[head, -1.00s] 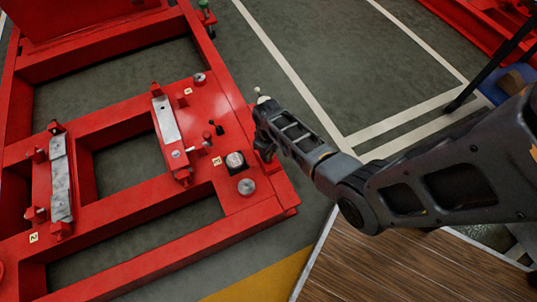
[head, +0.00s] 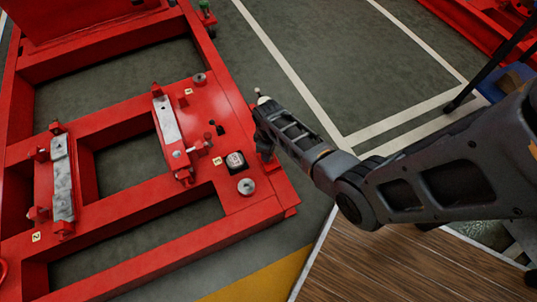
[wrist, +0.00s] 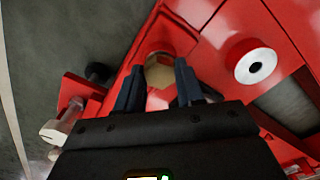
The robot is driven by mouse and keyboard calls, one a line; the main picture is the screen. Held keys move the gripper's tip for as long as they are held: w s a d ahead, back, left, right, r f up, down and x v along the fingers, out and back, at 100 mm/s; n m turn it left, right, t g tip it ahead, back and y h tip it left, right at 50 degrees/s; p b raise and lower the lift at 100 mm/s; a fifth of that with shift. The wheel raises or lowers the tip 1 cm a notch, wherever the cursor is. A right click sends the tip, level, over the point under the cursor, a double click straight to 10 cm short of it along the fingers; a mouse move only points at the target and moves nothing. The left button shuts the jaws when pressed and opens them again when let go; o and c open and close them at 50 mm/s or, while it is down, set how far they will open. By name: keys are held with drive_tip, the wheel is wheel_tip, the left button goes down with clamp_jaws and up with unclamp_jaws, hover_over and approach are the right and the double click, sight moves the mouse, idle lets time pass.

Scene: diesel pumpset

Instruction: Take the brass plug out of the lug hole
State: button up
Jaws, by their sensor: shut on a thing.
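The brass plug (wrist: 160,72) shows as a dull tan-gold face between my two dark fingers in the wrist view. My gripper (wrist: 158,84) is shut on it, one finger on each side. A red part of the frame lies right behind the plug. The lug hole is hidden, and I cannot tell how deep the plug sits in it. In the head view my gripper (head: 266,146) is at the right edge of the red frame, where my own arm hides the plug.
The red frame (head: 236,205) fills the left. Near my gripper are a black-and-white block (head: 236,161) and a round metal boss (head: 246,186). In the wrist view, a black knob (wrist: 98,72) and a white-faced boss (wrist: 256,65) flank the fingers. Open floor (head: 330,50) lies beyond.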

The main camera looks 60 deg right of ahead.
drive_tip(key=shift+r+p, duration=1.05)
idle(0.7)
drive_tip(key=shift+r+p, duration=2.35)
drive_tip(key=shift+p, duration=0.05)
